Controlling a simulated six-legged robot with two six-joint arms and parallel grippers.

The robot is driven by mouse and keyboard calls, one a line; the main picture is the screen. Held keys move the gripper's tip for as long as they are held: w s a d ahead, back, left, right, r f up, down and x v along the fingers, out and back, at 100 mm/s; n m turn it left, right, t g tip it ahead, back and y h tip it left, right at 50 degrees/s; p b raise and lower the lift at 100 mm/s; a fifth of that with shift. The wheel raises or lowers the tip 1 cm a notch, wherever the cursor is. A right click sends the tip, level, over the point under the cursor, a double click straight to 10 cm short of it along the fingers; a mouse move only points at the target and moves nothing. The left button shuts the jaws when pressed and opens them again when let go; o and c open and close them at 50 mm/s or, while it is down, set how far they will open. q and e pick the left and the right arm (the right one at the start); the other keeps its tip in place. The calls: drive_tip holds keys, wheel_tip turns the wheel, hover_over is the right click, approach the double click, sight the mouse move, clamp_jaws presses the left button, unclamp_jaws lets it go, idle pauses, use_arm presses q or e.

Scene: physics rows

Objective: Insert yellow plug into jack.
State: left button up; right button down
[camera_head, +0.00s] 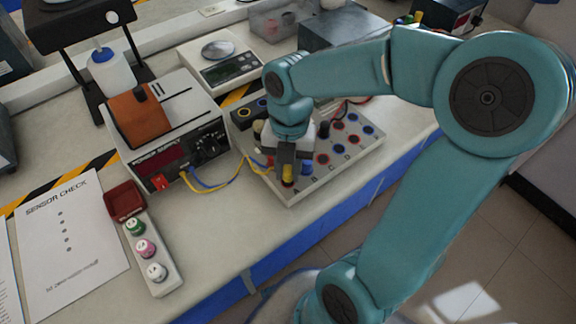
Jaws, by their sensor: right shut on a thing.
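The yellow plug (288,173) is in my right gripper (287,163), which is shut on it and points down over the near left part of the jack board (313,187). The board is light grey with several red and blue ringed jacks, such as a blue one (308,194) and a red one (323,159). The plug's tip is close to the board; I cannot tell whether it is in a jack. A yellow cable (231,184) runs from the plug side to the power supply (173,146). The left gripper is not in view.
A scale (233,72) stands behind the power supply. A small rack (159,262) with green, pink and white-topped vials and a red tray stands at the front left, beside the sensor check sheet (68,250). The bench's blue front edge (300,238) is close to the board.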

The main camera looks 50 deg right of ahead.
drive_tip(key=shift+f+b, duration=0.55)
drive_tip(key=shift+f, duration=0.15)
drive_tip(key=shift+c, duration=2.3)
unclamp_jaws()
drive_tip(key=shift+r, duration=0.2)
drive_tip(key=shift+r+p, duration=2.95)
drive_tip(key=shift+r, duration=0.2)
drive_tip(key=shift+s, duration=0.1)
